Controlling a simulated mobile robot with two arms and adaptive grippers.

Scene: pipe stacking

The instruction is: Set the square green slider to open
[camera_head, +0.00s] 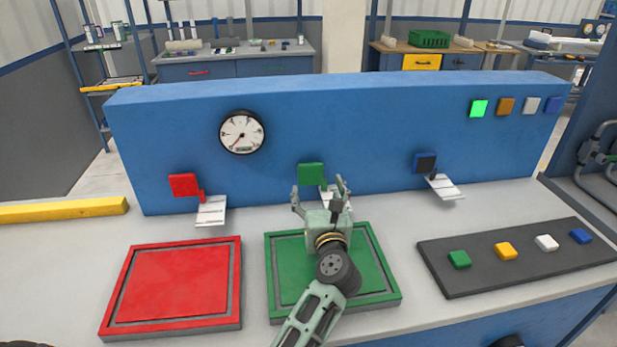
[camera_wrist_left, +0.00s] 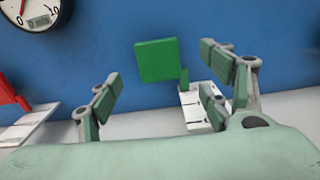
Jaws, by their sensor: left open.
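The square green slider (camera_head: 311,174) is on the front of the blue wall panel, above a small white marked plate (camera_head: 329,192). My left gripper (camera_head: 321,190) is open in front of the panel, just below and around the slider in the head view. In the left wrist view the green slider (camera_wrist_left: 157,60) shows beyond and between the open fingers (camera_wrist_left: 165,98), apart from them. The white plate (camera_wrist_left: 195,105) is partly hidden behind the right fingers. My right gripper is not in view.
A red slider (camera_head: 184,185) and a dark blue one (camera_head: 425,163) flank the green one. A gauge (camera_head: 242,132) is above left. Red (camera_head: 172,282) and green (camera_head: 283,284) pads and a dark button strip (camera_head: 450,284) lie on the table.

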